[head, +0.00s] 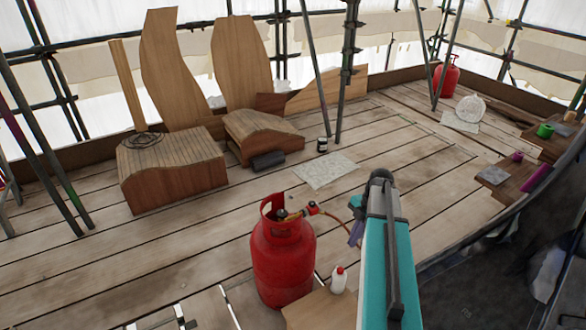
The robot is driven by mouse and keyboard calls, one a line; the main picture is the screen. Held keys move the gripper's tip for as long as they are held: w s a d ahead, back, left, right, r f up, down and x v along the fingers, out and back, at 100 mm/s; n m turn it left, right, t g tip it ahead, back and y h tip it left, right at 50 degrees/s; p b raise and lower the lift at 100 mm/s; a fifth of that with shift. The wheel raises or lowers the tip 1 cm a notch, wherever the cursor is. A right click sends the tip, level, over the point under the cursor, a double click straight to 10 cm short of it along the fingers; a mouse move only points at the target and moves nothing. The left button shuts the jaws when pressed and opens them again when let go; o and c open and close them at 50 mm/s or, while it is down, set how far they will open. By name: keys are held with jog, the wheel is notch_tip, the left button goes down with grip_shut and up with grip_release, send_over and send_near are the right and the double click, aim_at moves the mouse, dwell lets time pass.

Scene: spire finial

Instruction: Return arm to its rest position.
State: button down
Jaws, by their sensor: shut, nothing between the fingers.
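My arm, teal with a dark grey bar along it, rises from the bottom edge right of centre in the head view. Its far end is a dark rounded joint. A small grey-purple part, which looks like my gripper (356,233), shows at the left side of the arm. Much of it is hidden behind the arm. Its fingers look closed, with nothing visible between them. It appears above the plank floor, to the right of a red gas bottle (283,262), and I see a gap between them.
A hose (335,217) runs from the bottle's valve toward my arm. A white bottle (339,280) with a red cap stands beside the gas bottle. Wooden blocks (172,170) and tall boards (172,68) stand at the back left. Scaffold poles (347,70) rise behind. Planks (420,150) are clear beyond the arm.

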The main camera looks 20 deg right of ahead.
jog(key=s+a+f+n+g+p, duration=0.1)
jog(key=s+a+f, duration=0.1)
jog(key=a+f, duration=0.35)
jog(key=s+a+f+n+g+p, duration=0.1)
jog(key=s+a+f+g, duration=0.15)
jog(key=a, duration=0.65)
jog(key=s+a+f+g+p, duration=0.1)
jog(key=s+a+f, duration=0.1)
jog(key=a+f, duration=0.4)
jog(key=s+a+f+m+h, duration=0.1)
jog(key=s+a+f+m, duration=0.2)
jog(key=s+m, duration=0.3)
jog(key=s+a+f+m+h+p, duration=0.1)
jog(key=s+a+f+m, duration=0.2)
jog(key=s+m, duration=0.3)
jog(key=s+a+f+m+h, duration=0.1)
jog(key=s+a+f+m, duration=0.1)
jog(key=s+m, duration=0.5)
jog(key=a+m, duration=0.1)
jog(key=m, duration=0.1)
jog(key=shift+a+f+m, duration=0.3)
jog(key=shift+a+f, duration=0.05)
jog(key=shift+f, duration=0.05)
jog(key=shift+g, duration=0.25)
dwell(3.2)
